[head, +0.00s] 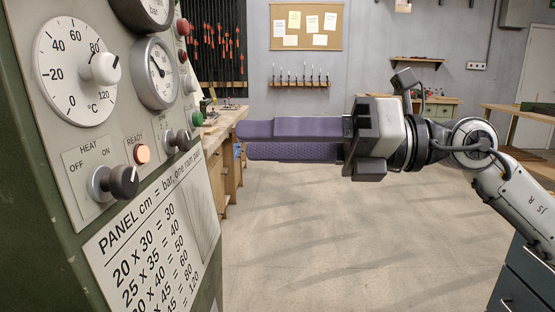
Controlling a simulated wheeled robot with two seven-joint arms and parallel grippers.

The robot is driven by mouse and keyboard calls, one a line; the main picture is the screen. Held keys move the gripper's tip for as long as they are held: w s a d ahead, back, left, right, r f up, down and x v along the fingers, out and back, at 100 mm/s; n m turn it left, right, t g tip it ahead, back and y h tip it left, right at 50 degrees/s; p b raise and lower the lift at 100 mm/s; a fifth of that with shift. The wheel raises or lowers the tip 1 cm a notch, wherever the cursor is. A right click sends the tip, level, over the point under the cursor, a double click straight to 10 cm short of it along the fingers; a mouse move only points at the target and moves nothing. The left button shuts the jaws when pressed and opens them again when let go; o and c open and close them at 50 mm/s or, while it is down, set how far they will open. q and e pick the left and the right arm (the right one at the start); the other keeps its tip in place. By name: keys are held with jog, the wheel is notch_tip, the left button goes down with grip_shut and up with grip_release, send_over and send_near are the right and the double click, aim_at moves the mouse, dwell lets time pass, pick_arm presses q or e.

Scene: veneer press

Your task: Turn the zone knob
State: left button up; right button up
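The green press cabinet's grey control panel (125,125) fills the left. A small grey knob (178,140) sits on it right of the lit orange READY lamp (142,154); its label is too oblique to read, so I cannot tell if it is the zone knob. A HEAT knob (115,182), marked OFF and ON, is lower left. A white knob (102,68) sits on the °C dial. My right gripper (242,140), with purple fingers, points left in the air, right of the panel and apart from the knobs. Whether its fingers are parted is unclear. My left gripper is out of view.
Pressure gauges (157,72) and red and green buttons (195,118) line the panel's right side. A wooden workbench (226,125) stands behind it. A blue drawer cabinet (522,282) is at the lower right. The floor (330,240) between is clear.

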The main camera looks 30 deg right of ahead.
jog(key=shift+s+d, duration=0.4)
jog(key=shift+d, duration=0.1)
